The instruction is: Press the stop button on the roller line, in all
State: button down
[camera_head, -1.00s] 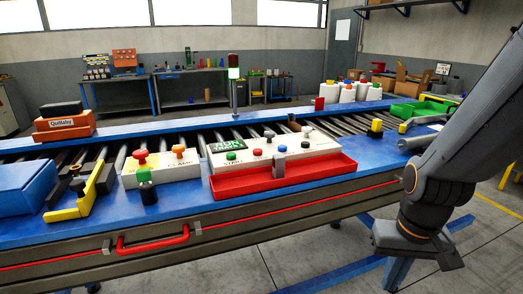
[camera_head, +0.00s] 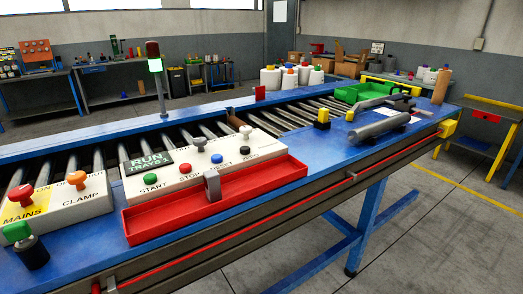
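The stop button (camera_head: 199,144) is a red-orange mushroom button on the sloped white control box (camera_head: 181,183), with the word STOP partly seen below it. It stands between the green start button (camera_head: 150,179) and the blue button (camera_head: 217,158); a black-topped button (camera_head: 246,131) is farther right. A green RUN TRAYS sign (camera_head: 147,162) is at the box's back left. My gripper is not in view, and nothing of it shows near the buttons.
A second box with MAINS and CLAMP buttons (camera_head: 70,207) and a green-topped knob (camera_head: 20,236) are at left. A grey tube (camera_head: 378,127) lies at right; rollers run behind.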

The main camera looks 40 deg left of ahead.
aim_at(185, 168)
jog(key=z, duration=0.35)
jog(key=i, duration=0.8)
jog(key=u, duration=2.65)
